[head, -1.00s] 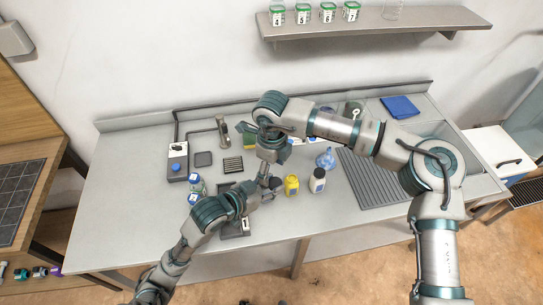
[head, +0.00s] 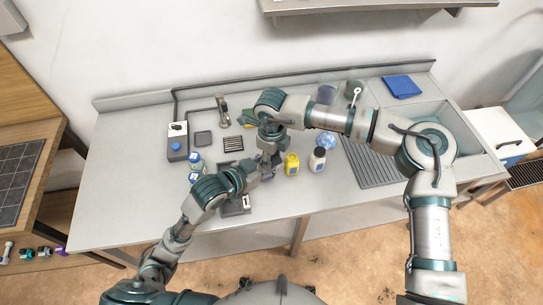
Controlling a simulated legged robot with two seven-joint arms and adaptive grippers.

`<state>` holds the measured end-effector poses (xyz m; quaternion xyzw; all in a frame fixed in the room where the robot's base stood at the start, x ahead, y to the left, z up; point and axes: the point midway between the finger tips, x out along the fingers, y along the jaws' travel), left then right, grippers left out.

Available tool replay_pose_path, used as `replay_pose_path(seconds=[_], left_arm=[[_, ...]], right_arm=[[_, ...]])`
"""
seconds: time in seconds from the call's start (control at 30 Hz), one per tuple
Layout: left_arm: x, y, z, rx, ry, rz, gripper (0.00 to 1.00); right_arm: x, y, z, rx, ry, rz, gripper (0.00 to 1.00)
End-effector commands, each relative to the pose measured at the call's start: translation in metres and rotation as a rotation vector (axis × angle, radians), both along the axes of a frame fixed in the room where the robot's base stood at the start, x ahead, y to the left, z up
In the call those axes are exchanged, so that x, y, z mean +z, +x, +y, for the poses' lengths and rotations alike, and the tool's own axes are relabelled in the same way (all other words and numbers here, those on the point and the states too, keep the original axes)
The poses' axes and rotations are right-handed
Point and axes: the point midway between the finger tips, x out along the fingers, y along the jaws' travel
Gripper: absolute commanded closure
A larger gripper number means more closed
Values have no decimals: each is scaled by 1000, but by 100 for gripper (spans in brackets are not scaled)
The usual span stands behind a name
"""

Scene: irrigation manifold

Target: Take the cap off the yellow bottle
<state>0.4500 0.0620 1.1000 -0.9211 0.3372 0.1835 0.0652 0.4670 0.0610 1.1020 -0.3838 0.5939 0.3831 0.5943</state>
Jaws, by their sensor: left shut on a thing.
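The yellow bottle (head: 291,166) stands upright on the grey counter, just right of my two grippers, its yellow top uncovered. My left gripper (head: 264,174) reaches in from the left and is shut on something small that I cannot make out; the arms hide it. A gap seems to show between it and the yellow bottle. My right gripper (head: 267,160) points down from above, close over my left gripper's tips. Its fingers are too small and overlapped to tell open from shut.
A white bottle (head: 317,161) with a dark top stands right of the yellow one. Bottles with blue labels (head: 195,163) stand left of my grippers. A white and grey device (head: 177,141), a drain board (head: 372,165) and a blue cloth (head: 401,86) are further out. The counter's left side (head: 120,190) is clear.

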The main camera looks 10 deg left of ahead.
Motion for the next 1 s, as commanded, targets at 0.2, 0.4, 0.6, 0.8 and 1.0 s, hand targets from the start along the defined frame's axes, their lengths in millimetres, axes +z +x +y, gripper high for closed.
replay_pose_path(seconds=[0.2, 0.4, 0.6, 0.8, 1.0], left_arm=[[0, 0, 0, 1, 0, -1, 29], [0, 0, 0, 1, 0, -1, 29], [-14, 3, -6, 28, -62, 59, 29], [-93, 6, -39, 192, -399, 373, 29], [-158, 1, -125, 240, -901, 602, 29]], right_arm=[[0, 0, 0, 0, 0, 1, 91], [0, 0, 0, 0, 0, 1, 91], [0, 0, 0, 0, 0, 1, 91], [0, 0, 0, 0, 0, 1, 91], [0, 0, 0, 0, 0, 1, 91]])
